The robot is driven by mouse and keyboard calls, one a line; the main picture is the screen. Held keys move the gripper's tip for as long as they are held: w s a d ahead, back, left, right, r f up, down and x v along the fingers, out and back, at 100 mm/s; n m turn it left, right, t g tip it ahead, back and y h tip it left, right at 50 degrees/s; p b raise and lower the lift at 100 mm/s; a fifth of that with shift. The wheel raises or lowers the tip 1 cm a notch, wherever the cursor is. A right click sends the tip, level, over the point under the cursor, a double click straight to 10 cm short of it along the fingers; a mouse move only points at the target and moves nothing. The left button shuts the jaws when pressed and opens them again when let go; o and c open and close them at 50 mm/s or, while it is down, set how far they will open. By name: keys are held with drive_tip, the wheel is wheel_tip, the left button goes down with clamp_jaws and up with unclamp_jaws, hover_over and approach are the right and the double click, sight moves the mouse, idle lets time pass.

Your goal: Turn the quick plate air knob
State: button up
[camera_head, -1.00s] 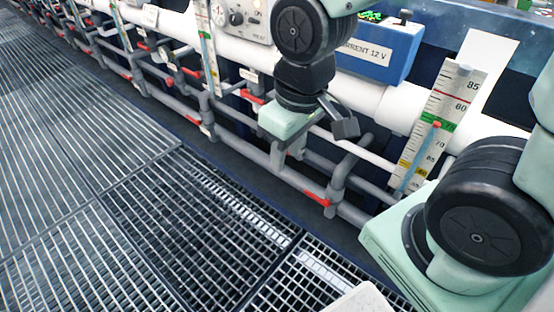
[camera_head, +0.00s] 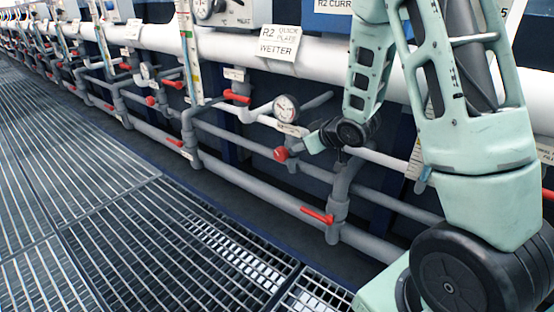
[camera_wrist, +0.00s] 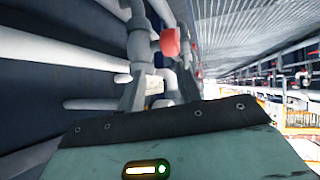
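A round red knob (camera_head: 281,154) sits on the grey pipework below a dial gauge in the head view. A red knob also shows ahead of my wrist in the wrist view (camera_wrist: 170,42). I cannot read a label naming it as the quick plate air knob. My gripper (camera_head: 312,143) is small in the head view, just right of the round red knob and pointing toward it. A gap seems to lie between them. The fingers are too small to make out there.
A sign reading R2 quick plate wetter (camera_head: 279,44) hangs on the white pipe. Red lever handles (camera_head: 237,97) sit on nearby pipes, one lower (camera_head: 317,215). The dial gauge (camera_head: 286,108) is close above my gripper. Grated floor (camera_head: 130,230) lies open on the left.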

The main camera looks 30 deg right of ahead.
sight(283, 149)
drive_tip(key=w+f+y+b, duration=0.1)
drive_tip(key=w+f, duration=0.1)
drive_tip(key=w, duration=0.1)
drive_tip(key=w+a+f+n+t+y+b, duration=0.1)
drive_tip(key=w+f+b, duration=0.1)
drive_tip(key=w, duration=0.1)
drive_tip(key=w+a+f+n+t+y+b, duration=0.1)
drive_tip(key=w+f+y, duration=0.1)
drive_tip(key=w, duration=0.1)
drive_tip(key=shift+w+a+f, duration=0.15)
drive_tip(key=shift+w+a, duration=0.1)
drive_tip(key=shift+w, duration=0.05)
drive_tip(key=shift+w+a+b, duration=0.15)
drive_tip(key=shift+w+b, duration=0.15)
drive_tip(key=shift+w, duration=0.1)
drive_tip(key=c, duration=0.7)
